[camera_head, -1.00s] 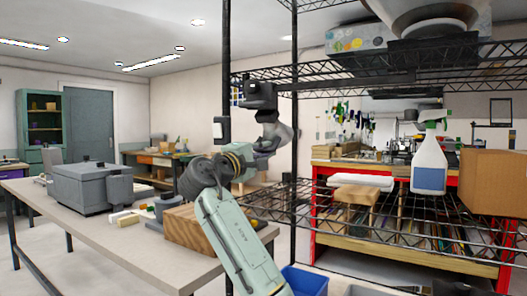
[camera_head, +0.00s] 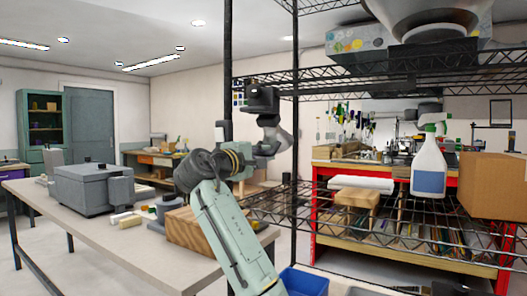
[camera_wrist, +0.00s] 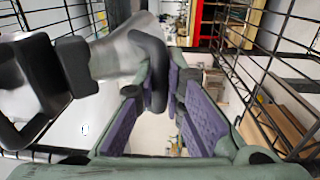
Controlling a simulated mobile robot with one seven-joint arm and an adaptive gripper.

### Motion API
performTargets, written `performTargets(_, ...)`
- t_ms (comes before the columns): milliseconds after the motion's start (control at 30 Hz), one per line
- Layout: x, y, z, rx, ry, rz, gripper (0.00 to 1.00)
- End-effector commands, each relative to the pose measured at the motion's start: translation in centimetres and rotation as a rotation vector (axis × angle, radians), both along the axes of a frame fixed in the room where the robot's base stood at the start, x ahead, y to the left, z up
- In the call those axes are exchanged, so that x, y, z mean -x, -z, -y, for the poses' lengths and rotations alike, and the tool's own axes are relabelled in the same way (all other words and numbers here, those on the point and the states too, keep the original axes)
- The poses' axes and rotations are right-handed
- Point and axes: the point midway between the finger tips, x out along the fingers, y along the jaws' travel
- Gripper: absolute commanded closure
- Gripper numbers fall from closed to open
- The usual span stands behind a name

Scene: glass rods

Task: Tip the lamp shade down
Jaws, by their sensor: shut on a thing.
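A jointed grey and black fixture that looks like the lamp (camera_head: 270,132) stands beside the black shelf post in the head view. Its black boxy top (camera_head: 262,98) may be the shade, but I cannot tell for sure. In the wrist view, its glossy grey body (camera_wrist: 115,52) and dark rounded blocks (camera_wrist: 76,66) fill the upper left. My gripper (camera_wrist: 166,88) has green fingers with purple pads, one on each side of a dark curved piece (camera_wrist: 152,60) of this fixture, and is shut on it. The exact contact is partly hidden. In the head view my fingers are too small to make out.
Black wire shelving (camera_head: 400,225) stands right of my arm, with a spray bottle (camera_head: 429,165) and a cardboard box (camera_head: 495,185) on it. A large pale dome (camera_head: 430,12) is at the upper right. A grey-topped table (camera_head: 110,240) with a grey case (camera_head: 90,188) is at left.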

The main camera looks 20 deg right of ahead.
Motion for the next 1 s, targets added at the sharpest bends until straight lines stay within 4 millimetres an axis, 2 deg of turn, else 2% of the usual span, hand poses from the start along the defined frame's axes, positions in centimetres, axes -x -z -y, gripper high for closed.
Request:
performTargets(600,2.3,-2.5,-3.0,-0.011,-0.002,-0.007,1.00)
performTargets(1000,3.0,-3.8,-3.9,-0.007,-0.003,-0.004,1.00)
